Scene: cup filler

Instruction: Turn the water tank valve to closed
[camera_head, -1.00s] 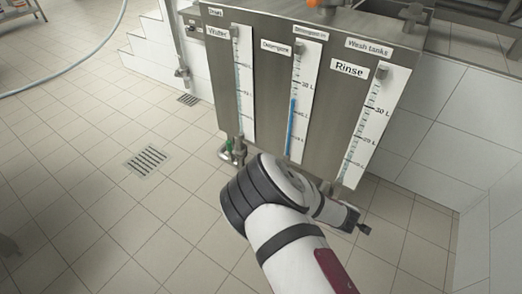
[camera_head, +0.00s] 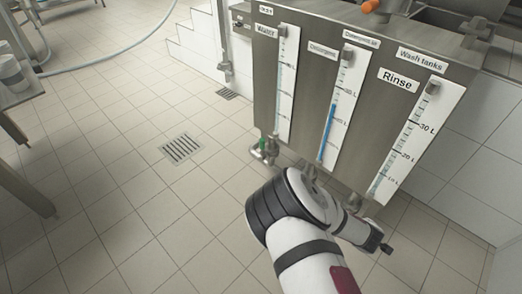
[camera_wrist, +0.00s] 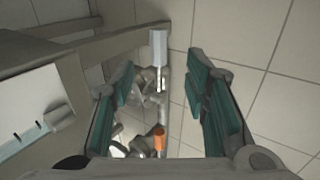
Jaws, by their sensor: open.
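The steel wash tank unit (camera_head: 320,55) carries gauges marked Water, Detergent and Rinse. Below the Water gauge (camera_head: 286,85) is a pipe fitting with a green-handled valve (camera_head: 262,146), to the left of my arm. My gripper (camera_head: 385,248) shows as a small dark tip right of the fitting, below the Rinse gauge, well apart from the green valve. In the wrist view my gripper (camera_wrist: 162,62) is open and empty, with teal pads. Metal pipework (camera_wrist: 150,85) and an orange handle (camera_wrist: 159,140) show beyond and between the fingers. Which valve this is, I cannot tell.
A floor drain (camera_head: 181,149) lies on the open tiled floor left of the tank. A table (camera_head: 20,95) stands at the far left. A hose (camera_head: 120,62) runs across the back floor. A tiled wall (camera_head: 470,140) bounds the right side.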

